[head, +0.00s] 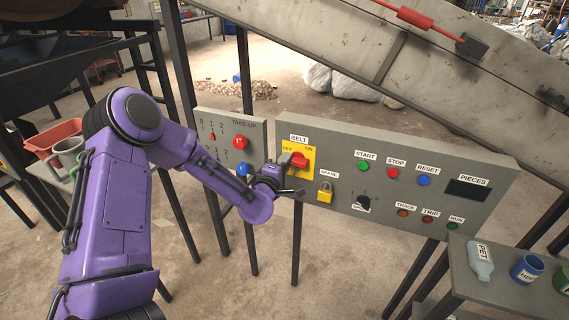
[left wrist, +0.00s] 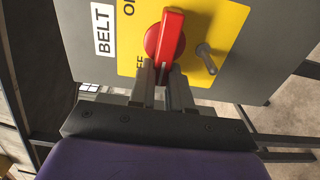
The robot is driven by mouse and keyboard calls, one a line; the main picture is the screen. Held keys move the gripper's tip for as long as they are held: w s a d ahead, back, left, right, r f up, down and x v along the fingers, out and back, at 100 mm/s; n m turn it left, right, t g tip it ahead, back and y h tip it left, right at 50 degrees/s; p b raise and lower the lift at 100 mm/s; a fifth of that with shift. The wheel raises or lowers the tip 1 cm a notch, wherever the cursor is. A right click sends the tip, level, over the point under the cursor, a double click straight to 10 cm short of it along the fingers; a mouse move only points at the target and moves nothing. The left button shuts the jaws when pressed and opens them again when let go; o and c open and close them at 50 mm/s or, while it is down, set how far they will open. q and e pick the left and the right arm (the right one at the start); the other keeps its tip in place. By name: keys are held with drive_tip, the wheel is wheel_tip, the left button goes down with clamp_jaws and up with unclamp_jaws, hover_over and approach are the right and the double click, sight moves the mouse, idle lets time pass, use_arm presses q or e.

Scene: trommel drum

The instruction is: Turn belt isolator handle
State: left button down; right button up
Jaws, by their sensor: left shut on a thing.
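The belt isolator is a red handle (head: 299,160) on a yellow plate (head: 309,151) marked OFF and ON, under a BELT label on the grey panel. In the left wrist view the red handle (left wrist: 170,38) stands out from the yellow plate (left wrist: 215,22), its lower end between my fingers near the partly covered OFF mark. My left gripper (head: 284,174) reaches the handle from the left and below. In the left wrist view the left gripper (left wrist: 163,80) is shut on the handle's end. My right gripper is not in view.
A yellow padlock (head: 325,193) hangs below and right of the isolator, by the SPARE label. A metal peg (left wrist: 207,58) sticks out of the plate beside the handle. Buttons, a black knob (head: 363,203) and a display (head: 468,189) fill the panel's right. A sloping conveyor frame (head: 330,40) passes behind.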

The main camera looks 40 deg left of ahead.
use_arm(q)
drive_tip(key=shift+w+a+r, duration=0.1)
drive_tip(key=shift+w+r, duration=0.05)
drive_tip(key=shift+r, duration=0.1)
drive_tip(key=c, duration=1.1)
unclamp_jaws()
drive_tip(key=shift+o, duration=0.2)
drive_tip(key=shift+f, duration=0.2)
drive_tip(key=b+v, duration=0.1)
drive_tip(key=v, duration=0.9)
drive_tip(key=shift+s+b, duration=0.25)
drive_tip(key=shift+b, duration=0.15)
